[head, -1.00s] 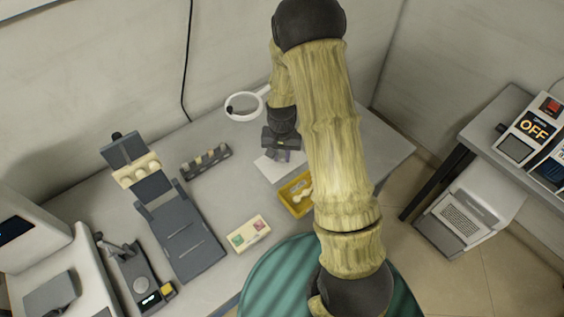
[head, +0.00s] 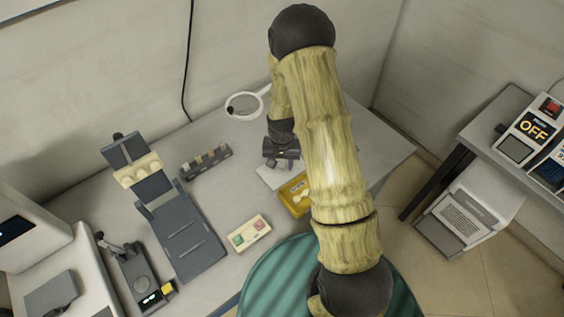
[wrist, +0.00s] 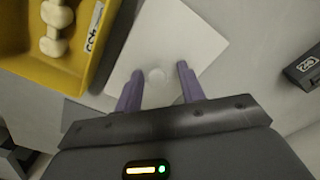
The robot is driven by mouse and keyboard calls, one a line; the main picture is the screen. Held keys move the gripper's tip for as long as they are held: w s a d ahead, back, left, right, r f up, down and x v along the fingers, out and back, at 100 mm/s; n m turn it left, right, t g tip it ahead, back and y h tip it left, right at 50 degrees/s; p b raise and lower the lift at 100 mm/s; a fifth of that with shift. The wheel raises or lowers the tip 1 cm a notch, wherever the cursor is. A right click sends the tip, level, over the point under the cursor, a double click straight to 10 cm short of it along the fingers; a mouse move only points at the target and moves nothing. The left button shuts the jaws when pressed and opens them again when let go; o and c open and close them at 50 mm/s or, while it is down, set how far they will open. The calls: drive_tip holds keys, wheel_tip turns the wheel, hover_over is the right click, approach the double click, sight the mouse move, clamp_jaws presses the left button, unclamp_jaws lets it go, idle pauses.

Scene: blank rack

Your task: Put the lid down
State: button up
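A flat white square piece with a small round knob (wrist: 157,75), which looks like the lid, lies under my gripper in the wrist view. Its white corner also shows in the head view (head: 268,177), partly hidden by the gripper. My gripper (wrist: 159,72) is open, with its two purple fingers apart on either side of the knob and a visible gap to each side. In the head view my gripper (head: 287,165) is low over the table. I cannot tell whether the fingertips touch the white piece.
A yellow tray (head: 293,207) holding a pale bone-shaped item stands close beside the white piece. A dark rack (head: 207,163) stands to the left and a white ring (head: 244,106) behind. A cream box with coloured squares (head: 249,234) is in front. Bare table lies between.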

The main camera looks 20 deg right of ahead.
sight(282, 165)
wheel_tip(282, 165, up, 12)
drive_tip(key=b, duration=0.1)
drive_tip(key=shift+r, duration=0.15)
idle(0.6)
idle(0.5)
drive_tip(key=s+r+n+t, duration=0.1)
drive_tip(key=s+r+n, duration=0.1)
drive_tip(key=s+r, duration=0.2)
drive_tip(key=s+r+n+t, duration=0.1)
drive_tip(key=s+r, duration=0.3)
drive_tip(key=s, duration=0.6)
drive_tip(key=shift+s+r+n+t, duration=0.2)
drive_tip(key=shift+r+n+t, duration=0.15)
drive_tip(key=shift+n, duration=0.35)
